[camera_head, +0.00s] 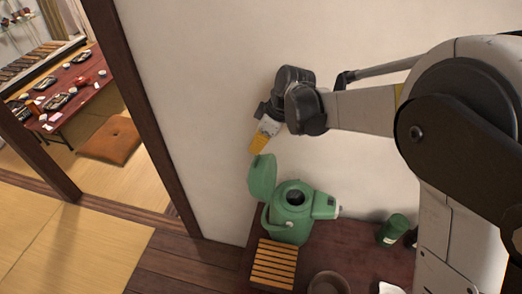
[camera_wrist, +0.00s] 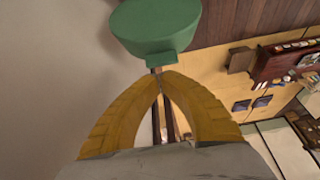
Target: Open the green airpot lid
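The green airpot (camera_head: 290,222) stands on the dark table in the head view, with its round top opening uncovered. Its green lid (camera_head: 262,177) is raised and stands roughly upright at the pot's left side. My gripper (camera_head: 257,150), with yellow fingers, is just above the lid, pointing down and left. In the wrist view the lid (camera_wrist: 157,28) lies just beyond my fingertips (camera_wrist: 158,74), which meet with nothing visible between them. Whether the tips touch the lid, I cannot tell. The airpot's body is not seen in the wrist view.
A slatted wooden trivet (camera_head: 274,265), a brown bowl (camera_head: 328,284) and a green canister (camera_head: 393,230) are near the airpot on the table. The white wall (camera_head: 200,100) is close behind. A wooden post (camera_head: 140,120) and tatami floor (camera_head: 70,235) lie to the left.

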